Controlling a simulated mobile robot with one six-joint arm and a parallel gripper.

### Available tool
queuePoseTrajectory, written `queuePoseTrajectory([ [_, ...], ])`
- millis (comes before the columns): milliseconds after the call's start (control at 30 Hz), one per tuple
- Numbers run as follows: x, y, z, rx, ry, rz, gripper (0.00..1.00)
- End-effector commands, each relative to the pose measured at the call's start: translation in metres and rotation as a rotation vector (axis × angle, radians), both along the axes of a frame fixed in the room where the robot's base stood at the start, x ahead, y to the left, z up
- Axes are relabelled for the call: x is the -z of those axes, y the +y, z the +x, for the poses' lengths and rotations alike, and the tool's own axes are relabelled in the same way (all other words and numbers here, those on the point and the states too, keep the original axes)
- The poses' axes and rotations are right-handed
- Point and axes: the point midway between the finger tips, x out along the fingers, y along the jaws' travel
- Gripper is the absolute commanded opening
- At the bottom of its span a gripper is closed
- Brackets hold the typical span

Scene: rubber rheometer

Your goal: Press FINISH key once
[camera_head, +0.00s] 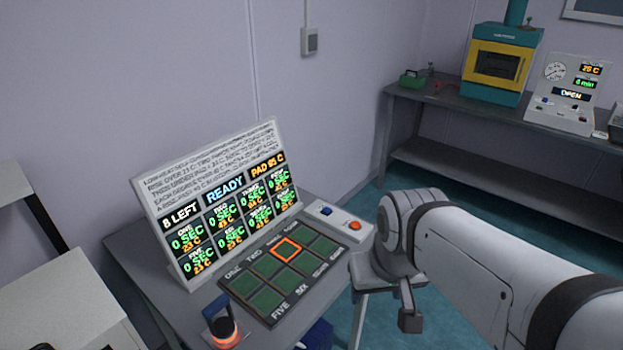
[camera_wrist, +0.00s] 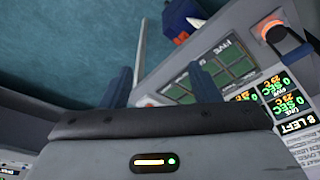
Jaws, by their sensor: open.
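A small white key box (camera_head: 335,217) stands at the right end of the grey table, beside the display panel. It carries a blue key (camera_head: 326,211) and an orange key (camera_head: 355,226). No lettering is readable on them, so I cannot tell which is FINISH. My gripper (camera_head: 388,300) is open and empty, in front of and below the box in the picture, apart from the keys. In the wrist view its two fingers (camera_wrist: 157,88) are spread, with floor and the table edge beyond.
The display panel (camera_head: 226,205) reads "8 LEFT", "READY" and "PAD 95 C". A mat of green pads (camera_head: 270,298), one outlined orange, lies before it. An orange-topped blue-handled object (camera_head: 224,330) stands near the front. A bench (camera_head: 430,100) with equipment is at back right.

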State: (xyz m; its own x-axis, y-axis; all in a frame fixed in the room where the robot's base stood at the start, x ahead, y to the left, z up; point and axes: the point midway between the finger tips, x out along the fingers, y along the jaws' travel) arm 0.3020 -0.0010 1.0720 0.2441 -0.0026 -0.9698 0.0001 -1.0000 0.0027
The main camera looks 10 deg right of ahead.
Motion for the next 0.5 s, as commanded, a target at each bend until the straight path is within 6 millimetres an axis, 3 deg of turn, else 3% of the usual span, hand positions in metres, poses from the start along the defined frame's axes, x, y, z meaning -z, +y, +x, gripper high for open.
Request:
queuePoseTrajectory([
  [500, 0.0000, 0.0000, 0.0000, 0.000, 0.000, 0.000, 0.13],
])
